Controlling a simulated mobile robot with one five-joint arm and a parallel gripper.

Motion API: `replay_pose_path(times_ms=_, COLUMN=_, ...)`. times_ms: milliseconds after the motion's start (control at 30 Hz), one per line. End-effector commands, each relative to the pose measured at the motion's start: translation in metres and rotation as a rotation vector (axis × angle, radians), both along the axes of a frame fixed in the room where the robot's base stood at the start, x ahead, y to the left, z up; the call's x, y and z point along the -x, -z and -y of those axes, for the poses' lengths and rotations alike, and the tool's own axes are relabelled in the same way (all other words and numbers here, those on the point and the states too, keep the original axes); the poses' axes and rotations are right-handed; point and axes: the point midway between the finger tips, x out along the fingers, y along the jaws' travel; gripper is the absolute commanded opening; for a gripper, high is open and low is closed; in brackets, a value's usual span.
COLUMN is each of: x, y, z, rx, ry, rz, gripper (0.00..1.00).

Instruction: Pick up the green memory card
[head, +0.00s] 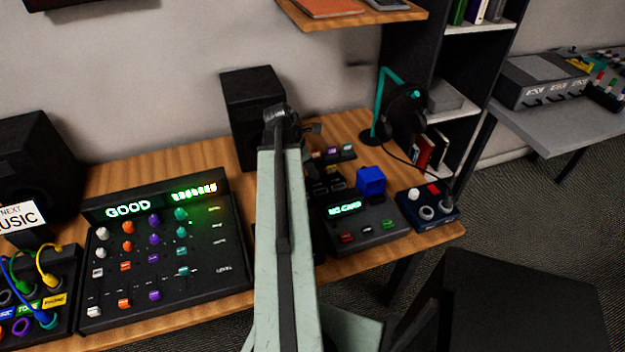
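A small dark rack (334,157) stands towards the back of the wooden desk, with small coloured pieces in a row: reddish, purple and, at the right end, a greenish one (348,149) that may be the green memory card. It is too small to be sure. A dark card device (362,220) in front has a lit green display, hard to read, and red, dark and green buttons. My arm reaches up the middle of the view. My gripper (313,129) is at its far end, left of the rack and mostly hidden behind the arm; its fingers cannot be made out.
A blue block (371,181) sits at the back of the card device. A mixer (158,250) reading GOOD lies left, a black speaker (252,110) behind. A headphone stand (385,105) and a blue knob box (428,207) are at right. A shelf (350,17) hangs above.

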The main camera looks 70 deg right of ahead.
Motion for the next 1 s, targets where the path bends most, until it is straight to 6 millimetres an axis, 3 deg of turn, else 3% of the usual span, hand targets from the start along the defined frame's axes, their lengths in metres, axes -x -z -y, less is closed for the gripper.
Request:
replay_pose_path(times_ms=33, x=0.000, y=-0.001, z=0.000, rx=0.000, ry=0.000, rz=0.000, gripper=0.35)
replay_pose_path(times_ms=167, x=0.000, y=-0.001, z=0.000, rx=0.000, ry=0.000, rz=0.000, gripper=0.00)
replay_pose_path(times_ms=467, x=-0.001, y=-0.001, z=0.000, rx=0.000, ry=-0.001, rz=0.000, gripper=0.00)
replay_pose_path(times_ms=633, x=-0.001, y=-0.011, z=0.000, rx=0.000, ry=-0.001, rz=0.000, gripper=0.00)
replay_pose_path(times_ms=767, x=-0.001, y=-0.031, z=0.000, rx=0.000, ry=-0.002, rz=0.000, gripper=0.00)
replay_pose_path(times_ms=1000, x=-0.002, y=-0.084, z=-0.001, rx=0.000, ry=-0.002, rz=0.000, gripper=0.00)
